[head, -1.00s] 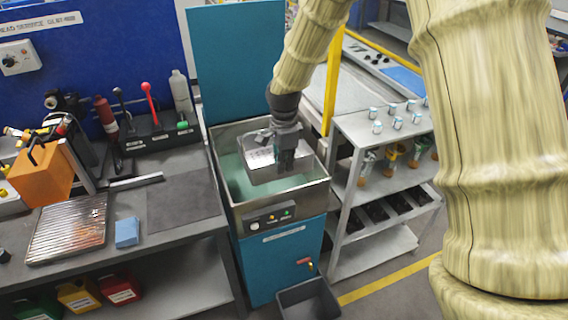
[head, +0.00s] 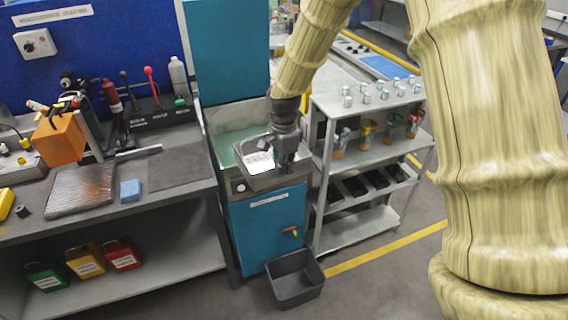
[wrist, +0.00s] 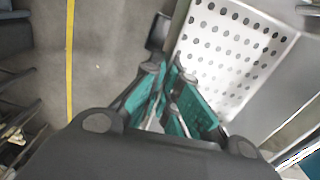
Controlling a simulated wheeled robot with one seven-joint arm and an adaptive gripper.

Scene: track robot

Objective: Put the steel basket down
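The steel basket (head: 258,158) hangs from my gripper (head: 287,160) over the front part of the teal washing tank (head: 219,150). In the wrist view the basket (wrist: 232,50) shows its perforated bottom, and my gripper (wrist: 172,98) has its teal-padded fingers closed together at the basket's near edge. The exact grip point is partly hidden by the fingers. The basket looks roughly level and empty. It covers part of the tank's front rim and control panel in the head view.
A grey bin (head: 296,280) stands on the floor in front. A shelved cart (head: 362,150) stands to the right.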

